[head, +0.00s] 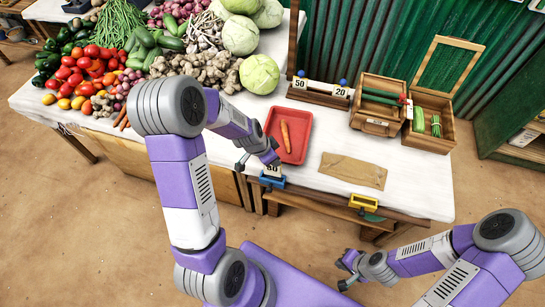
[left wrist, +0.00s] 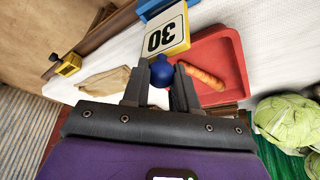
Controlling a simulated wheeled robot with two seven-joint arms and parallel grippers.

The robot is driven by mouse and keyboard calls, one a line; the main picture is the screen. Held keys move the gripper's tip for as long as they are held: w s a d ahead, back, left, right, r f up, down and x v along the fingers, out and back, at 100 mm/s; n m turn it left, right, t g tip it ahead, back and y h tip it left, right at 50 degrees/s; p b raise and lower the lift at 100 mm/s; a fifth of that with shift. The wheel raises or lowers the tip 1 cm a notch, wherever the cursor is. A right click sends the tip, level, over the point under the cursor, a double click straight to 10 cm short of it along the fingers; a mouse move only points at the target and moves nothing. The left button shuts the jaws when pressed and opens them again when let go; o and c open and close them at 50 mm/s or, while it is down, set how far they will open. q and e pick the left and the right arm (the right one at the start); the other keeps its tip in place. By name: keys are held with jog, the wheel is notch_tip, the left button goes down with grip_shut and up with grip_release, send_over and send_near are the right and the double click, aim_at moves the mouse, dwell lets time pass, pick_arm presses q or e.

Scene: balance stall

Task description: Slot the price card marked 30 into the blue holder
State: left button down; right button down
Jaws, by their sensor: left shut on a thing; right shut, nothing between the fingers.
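The price card marked 30 (left wrist: 166,38) is white with a yellow edge and a round blue knob (left wrist: 161,72). My left gripper (left wrist: 160,80) is shut on this knob. In the head view the card (head: 272,169) is partly hidden by my left gripper (head: 274,162). The blue holder (head: 272,182) is at the table's front edge, right by the card; a strip of it shows in the left wrist view (left wrist: 152,8). I cannot tell whether the card is inside it or just above. My right gripper (head: 343,277) is shut and empty, off the table's front.
A red tray (head: 270,130) with a carrot (head: 285,136) lies behind the holder. A yellow holder (head: 364,203) is further right on the front edge, near a brown sheet (head: 352,170). Cards 50 (head: 300,83) and 20 (head: 340,91) stand at the back. Vegetables fill the left.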

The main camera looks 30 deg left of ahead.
pick_arm(q)
jog(key=shift+f, duration=0.15)
jog(key=shift+f+b, duration=1.35)
jog(key=shift+b, duration=0.35)
jog(key=f+b, duration=0.1)
jog(key=b, duration=0.2)
jog(key=shift+f+m, duration=0.2)
jog(key=shift+m, duration=0.1)
jog(key=shift+r, duration=0.1)
jog(key=shift+c, duration=1.2)
grip_release()
